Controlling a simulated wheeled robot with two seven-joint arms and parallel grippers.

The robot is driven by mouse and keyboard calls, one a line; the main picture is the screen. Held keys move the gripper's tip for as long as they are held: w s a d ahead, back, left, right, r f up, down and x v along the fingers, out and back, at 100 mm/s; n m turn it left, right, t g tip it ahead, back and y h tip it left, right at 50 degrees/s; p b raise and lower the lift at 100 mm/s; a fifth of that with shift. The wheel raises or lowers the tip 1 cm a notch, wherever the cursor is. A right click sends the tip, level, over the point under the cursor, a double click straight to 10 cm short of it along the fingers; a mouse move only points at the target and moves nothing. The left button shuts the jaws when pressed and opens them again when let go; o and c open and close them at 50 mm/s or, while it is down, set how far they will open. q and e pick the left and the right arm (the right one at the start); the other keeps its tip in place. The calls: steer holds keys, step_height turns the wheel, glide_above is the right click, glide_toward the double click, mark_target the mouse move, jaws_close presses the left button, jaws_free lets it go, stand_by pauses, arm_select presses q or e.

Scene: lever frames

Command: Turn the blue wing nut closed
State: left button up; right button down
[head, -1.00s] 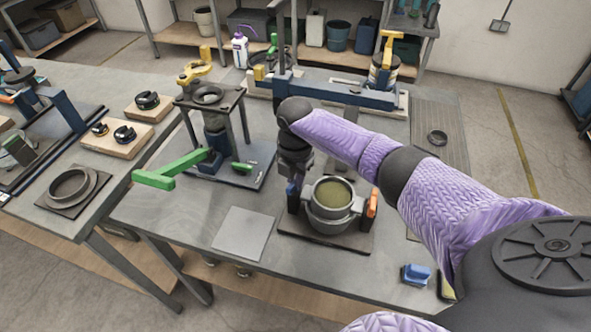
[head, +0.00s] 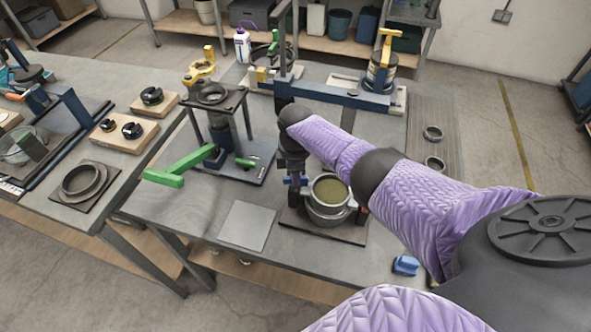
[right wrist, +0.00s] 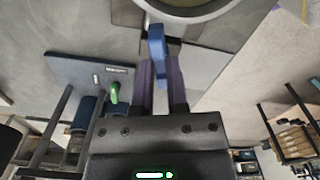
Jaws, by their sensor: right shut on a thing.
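The blue wing nut (head: 303,180) sits at the left side of a grey round pot (head: 330,213) with an olive-green inside. My right gripper (head: 294,181) points down beside the pot, at the wing nut. In the right wrist view, my right gripper (right wrist: 162,88) is shut on the blue wing nut (right wrist: 157,45), just below the pot's rim. The fingers hide part of the nut. My left gripper is not in view.
The pot stands on a dark base plate (head: 290,222). A grey flat plate (head: 246,226) lies to its left. A press stand with a green lever (head: 180,168) is further left. A blue block (head: 405,265) lies near the front right edge.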

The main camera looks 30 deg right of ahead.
steer(key=shift+m+p, duration=0.4)
steer(key=shift+m, duration=1.5)
steer(key=c, duration=0.6)
jaws_free()
steer(key=shift+c, duration=0.2)
step_height(320, 180, up, 10)
steer(key=p, duration=0.4)
steer(key=shift+p, duration=0.4)
